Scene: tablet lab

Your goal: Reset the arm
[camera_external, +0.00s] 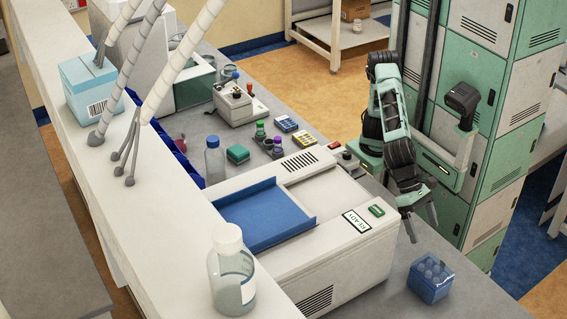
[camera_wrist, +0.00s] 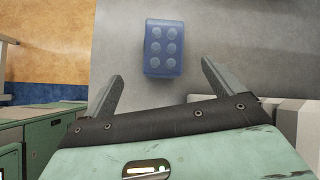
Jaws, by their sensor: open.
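My gripper (camera_external: 422,222) hangs from my green and black arm over the right part of the grey bench, pointing down. In the wrist view my gripper (camera_wrist: 160,85) has its two grey fingers spread wide, with nothing between them. A blue rack (camera_external: 430,278) with several round pale tops stands on the bench, in front of my gripper and apart from it. The rack also shows in the wrist view (camera_wrist: 163,48), beyond the fingertips.
A white machine with a READY label (camera_external: 357,222) and a blue tray (camera_external: 262,214) stands left of my gripper. Green and white lockers (camera_external: 480,110) rise behind my arm. Small bottles and blocks sit farther back. Bare bench (camera_wrist: 215,40) surrounds the rack.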

